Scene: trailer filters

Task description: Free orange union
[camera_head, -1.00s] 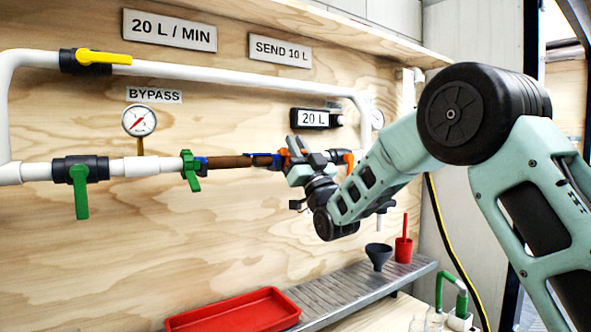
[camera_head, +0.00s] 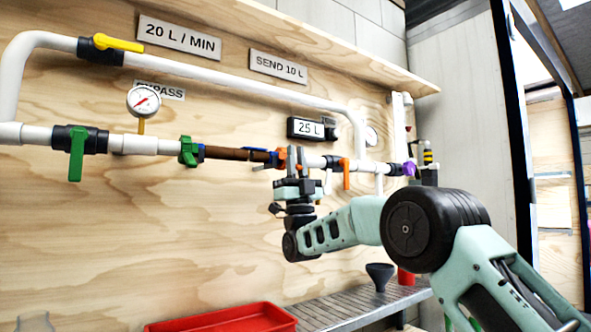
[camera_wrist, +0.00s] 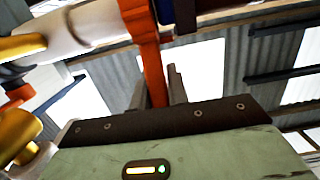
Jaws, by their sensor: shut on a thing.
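The orange union (camera_head: 281,154) sits on the pipe line at the right end of a brown filter cartridge (camera_head: 228,153). My gripper (camera_head: 291,160) is raised to it from below, its fingers pointing up. In the wrist view, a long orange wing of the union (camera_wrist: 149,55) runs down from the pipe between my two fingers (camera_wrist: 158,92), and the gripper is shut on it. My fingers partly cover the union in the head view. A green union (camera_head: 188,151) is at the cartridge's left end.
An orange valve handle (camera_head: 346,173) hangs down just right of my gripper. A green valve handle (camera_head: 77,155) hangs at left. The white bypass pipe (camera_head: 230,74) runs above. Below are a red tray (camera_head: 225,319), a grey shelf (camera_head: 350,304) and a dark funnel (camera_head: 380,274).

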